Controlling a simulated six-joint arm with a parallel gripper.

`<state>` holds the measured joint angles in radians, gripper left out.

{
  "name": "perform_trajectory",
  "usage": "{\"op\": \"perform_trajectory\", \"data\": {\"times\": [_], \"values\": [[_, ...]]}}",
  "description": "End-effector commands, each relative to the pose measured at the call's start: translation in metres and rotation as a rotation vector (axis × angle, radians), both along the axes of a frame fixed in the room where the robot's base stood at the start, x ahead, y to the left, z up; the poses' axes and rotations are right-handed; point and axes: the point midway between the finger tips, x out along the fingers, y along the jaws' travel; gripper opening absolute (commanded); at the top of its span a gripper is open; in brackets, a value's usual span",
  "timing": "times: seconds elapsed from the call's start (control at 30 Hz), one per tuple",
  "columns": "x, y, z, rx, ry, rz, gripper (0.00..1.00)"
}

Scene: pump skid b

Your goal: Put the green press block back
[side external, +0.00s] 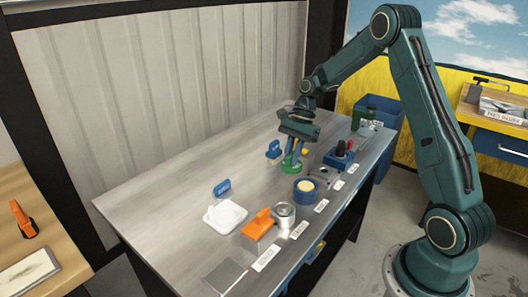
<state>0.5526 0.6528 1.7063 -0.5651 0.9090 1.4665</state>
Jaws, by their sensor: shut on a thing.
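The green press block (291,165) is at the middle of the metal bench, right under my gripper (294,156). My gripper points down from above and is shut on the block. The fingers hide part of the block, and I cannot tell whether it touches the bench top or is held just above it. A small grey plate with a dark spot (320,175) lies to the right of the block, in the row beside the labels; its details are too small to tell.
A blue block with a red and black top (339,155), a blue and cream cylinder (306,190), a metal can (284,214), an orange-topped block (259,227) and a white dish (225,216) stand around. Blue handled pieces (274,149) stand behind. The bench's back left (150,190) is clear.

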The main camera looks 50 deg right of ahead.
Motion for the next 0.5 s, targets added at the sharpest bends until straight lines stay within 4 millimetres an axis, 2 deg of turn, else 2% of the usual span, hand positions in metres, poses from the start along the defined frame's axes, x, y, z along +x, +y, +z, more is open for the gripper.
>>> {"op": "perform_trajectory", "data": {"times": [0.2,0.5], "values": [[0.044,0.024,0.031,-0.002,-0.004,0.003,0.00],[0.087,0.059,0.072,-0.002,-0.003,0.014,0.00]]}}
